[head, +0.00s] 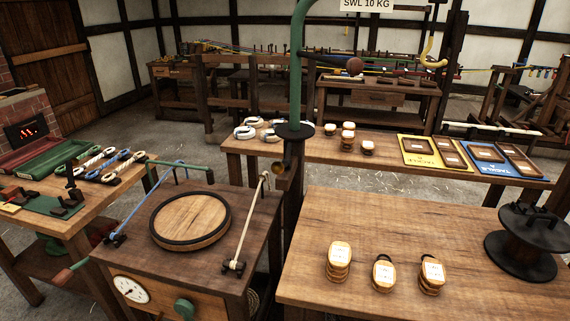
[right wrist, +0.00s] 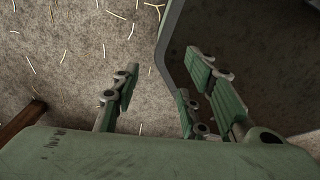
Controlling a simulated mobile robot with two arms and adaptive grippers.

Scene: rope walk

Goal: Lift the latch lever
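No part is labelled as the latch lever. A short dark lever with a round brown knob (head: 354,66) sticks out to the right from the green crane post (head: 298,70) in the head view; I cannot tell for sure that it is the latch lever. A dark collar (head: 294,131) sits lower on the post. My right gripper (right wrist: 160,98) is open and empty in the right wrist view, its green-padded fingers apart over the straw-strewn floor. Neither gripper shows in the head view, so my left gripper is out of sight.
A wooden cabinet with a round lid (head: 191,220), rods and a gauge (head: 130,289) stands front left. A front-right bench (head: 470,285) holds several wooden blocks and a black spool (head: 522,243). A yellow hook (head: 430,55) hangs at upper right. A brick furnace (head: 28,120) glows at far left.

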